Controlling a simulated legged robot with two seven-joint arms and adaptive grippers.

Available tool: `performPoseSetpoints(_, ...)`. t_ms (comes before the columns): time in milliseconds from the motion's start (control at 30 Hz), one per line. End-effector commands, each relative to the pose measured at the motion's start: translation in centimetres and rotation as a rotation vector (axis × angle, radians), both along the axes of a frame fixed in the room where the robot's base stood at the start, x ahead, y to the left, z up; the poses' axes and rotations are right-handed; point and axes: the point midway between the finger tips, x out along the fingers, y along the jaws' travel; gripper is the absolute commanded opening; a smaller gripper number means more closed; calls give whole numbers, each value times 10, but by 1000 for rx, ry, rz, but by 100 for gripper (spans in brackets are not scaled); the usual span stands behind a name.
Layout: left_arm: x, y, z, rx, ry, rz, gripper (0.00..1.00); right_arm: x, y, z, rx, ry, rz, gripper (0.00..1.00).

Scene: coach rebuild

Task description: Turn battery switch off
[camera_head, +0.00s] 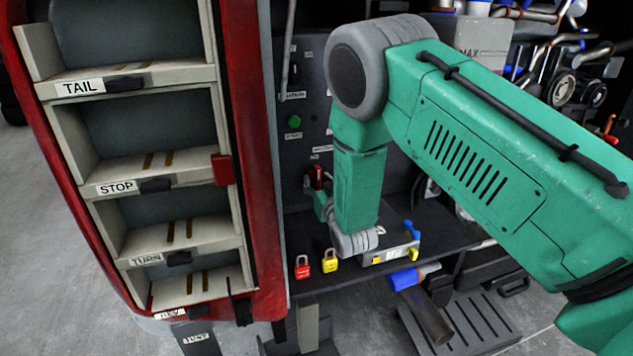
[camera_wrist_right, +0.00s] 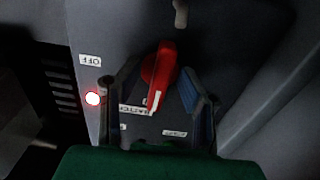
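The battery switch is a red rotary handle (camera_wrist_right: 160,72) on a dark grey panel, with a partly covered label below it that seems to read "BATTERY". In the head view the red handle (camera_head: 317,176) is small and partly hidden by my right arm. My right gripper (camera_wrist_right: 160,76) has its two fingers apart, one on each side of the handle. I cannot tell whether either finger touches it. In the head view this gripper (camera_head: 322,203) is at the panel, mostly behind the wrist. An "OFF" label (camera_wrist_right: 90,60) is left of the switch in the wrist view. My left gripper is not in view.
A lit indicator (camera_wrist_right: 92,98) is on the panel. A green button (camera_head: 295,121) is higher up. A red padlock (camera_head: 302,267), a yellow padlock (camera_head: 330,261) and a grey box (camera_head: 390,252) are on the shelf below. A red-framed rack (camera_head: 262,150) stands close on the left.

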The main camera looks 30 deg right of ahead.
Motion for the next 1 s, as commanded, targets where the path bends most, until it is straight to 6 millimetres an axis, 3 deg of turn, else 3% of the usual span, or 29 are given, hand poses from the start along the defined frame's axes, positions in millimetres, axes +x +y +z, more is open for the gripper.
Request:
performPoseSetpoints(100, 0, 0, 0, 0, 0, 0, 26, 0, 0, 0, 0, 0, 0, 30)
performPoseSetpoints(200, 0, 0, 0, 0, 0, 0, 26, 0, 0, 0, 0, 0, 0, 0)
performPoseSetpoints(400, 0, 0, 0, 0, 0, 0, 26, 0, -1, 0, 27, -7, -2, 0)
performPoseSetpoints(700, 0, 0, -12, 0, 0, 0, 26, 0, 0, 0, 473, -116, -2, 0)
performPoseSetpoints(1000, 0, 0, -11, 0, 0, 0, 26, 1, 1, 1, 512, -125, -1, 0)
